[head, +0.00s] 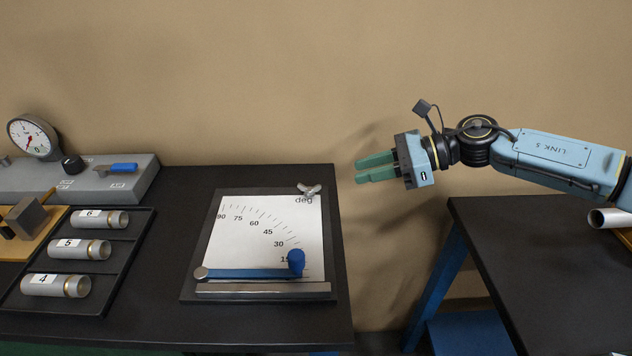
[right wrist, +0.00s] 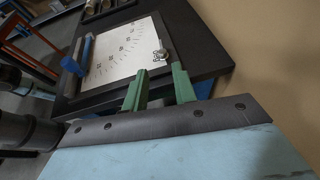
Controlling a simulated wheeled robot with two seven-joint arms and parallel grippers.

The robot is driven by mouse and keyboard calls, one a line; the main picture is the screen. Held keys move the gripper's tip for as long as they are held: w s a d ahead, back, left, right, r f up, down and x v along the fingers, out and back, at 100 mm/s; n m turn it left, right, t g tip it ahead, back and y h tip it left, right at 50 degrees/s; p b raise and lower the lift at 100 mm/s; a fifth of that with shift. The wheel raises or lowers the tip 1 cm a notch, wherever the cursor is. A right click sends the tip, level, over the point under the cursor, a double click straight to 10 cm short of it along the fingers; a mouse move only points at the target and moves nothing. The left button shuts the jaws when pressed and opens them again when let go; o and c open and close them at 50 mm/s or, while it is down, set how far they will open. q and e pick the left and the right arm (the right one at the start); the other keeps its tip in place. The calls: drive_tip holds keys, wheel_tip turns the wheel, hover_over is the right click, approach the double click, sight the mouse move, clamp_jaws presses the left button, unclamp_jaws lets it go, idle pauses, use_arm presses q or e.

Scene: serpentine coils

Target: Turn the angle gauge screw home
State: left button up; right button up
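The angle gauge (head: 258,230) is a white degree scale on a dark plate, lying on the left black table. Its silver wing screw (head: 309,190) sits at the plate's top right corner; it also shows in the right wrist view (right wrist: 160,54). A blue pointer arm (head: 245,273) with a blue knob (head: 296,260) lies along the low end of the scale, above a grey bar. My right gripper (head: 359,168) is to the right of the screw, apart from it. Its green fingers are parted, with nothing between them (right wrist: 156,80). My left gripper is out of view.
Left of the gauge, a black tray (head: 118,275) holds cylinders labelled 4, 5 and 6. Behind it stands a grey box (head: 135,183) with a dial (head: 33,137) and blue lever. A gap separates this table from the right one (head: 530,260). A tan wall is behind.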

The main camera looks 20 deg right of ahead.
sight(317, 184)
drive_tip(key=x, duration=1)
drive_tip(key=shift+w+a+f, duration=0.15)
drive_tip(key=shift+a+f, duration=0.1)
clamp_jaws()
